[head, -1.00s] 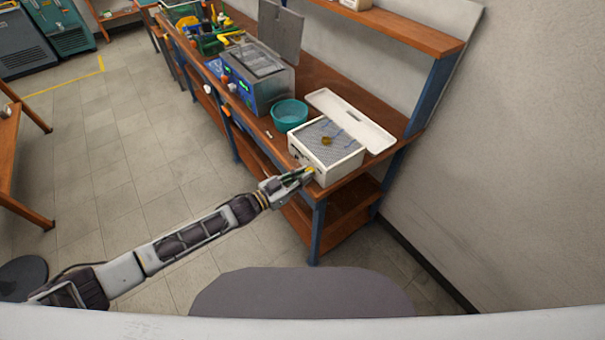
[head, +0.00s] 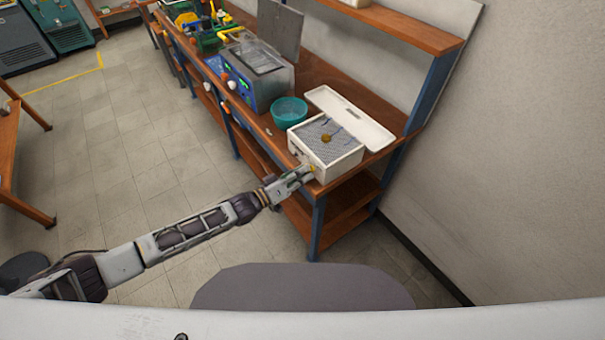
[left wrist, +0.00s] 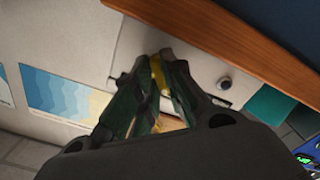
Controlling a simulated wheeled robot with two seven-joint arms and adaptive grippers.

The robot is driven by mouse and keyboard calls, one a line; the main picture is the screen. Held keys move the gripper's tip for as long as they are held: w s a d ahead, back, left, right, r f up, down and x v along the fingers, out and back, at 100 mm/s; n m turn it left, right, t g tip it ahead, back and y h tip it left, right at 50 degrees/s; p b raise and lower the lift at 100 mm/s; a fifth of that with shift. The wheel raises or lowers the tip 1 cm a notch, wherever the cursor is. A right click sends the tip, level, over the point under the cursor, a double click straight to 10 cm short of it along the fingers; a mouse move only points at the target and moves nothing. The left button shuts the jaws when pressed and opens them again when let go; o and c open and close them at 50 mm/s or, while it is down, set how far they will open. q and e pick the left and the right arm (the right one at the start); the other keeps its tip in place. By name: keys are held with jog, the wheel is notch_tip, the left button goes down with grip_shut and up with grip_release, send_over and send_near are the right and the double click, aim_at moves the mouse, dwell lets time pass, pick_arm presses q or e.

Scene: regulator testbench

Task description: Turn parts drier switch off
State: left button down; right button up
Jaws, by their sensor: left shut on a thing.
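The parts drier is a white box with a grey mesh top (head: 343,160) at the near end of the wooden bench. My left gripper (head: 309,170) is at its front face, by a small yellow switch (head: 313,168). In the left wrist view my left gripper (left wrist: 160,62) is shut on the yellow switch (left wrist: 157,72), which shows between the fingertips against the pale front panel (left wrist: 205,48). The fingers hide much of the switch, so I cannot tell its setting. A dark round knob (left wrist: 224,83) sits beside it. My right gripper is not in view.
A white lid (head: 350,118) lies behind the drier. A teal bowl (head: 290,111) and a metal bath with an open lid (head: 258,75) stand farther along the bench. A wall is at the right; the floor (head: 110,180) at the left is clear.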

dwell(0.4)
pick_arm(q)
jog(key=c, duration=1.5)
grip_release()
jog(key=shift+a, duration=0.15)
jog(key=v, duration=1.1)
jog(key=shift+s+a, duration=0.25)
jog(key=shift+a, duration=0.05)
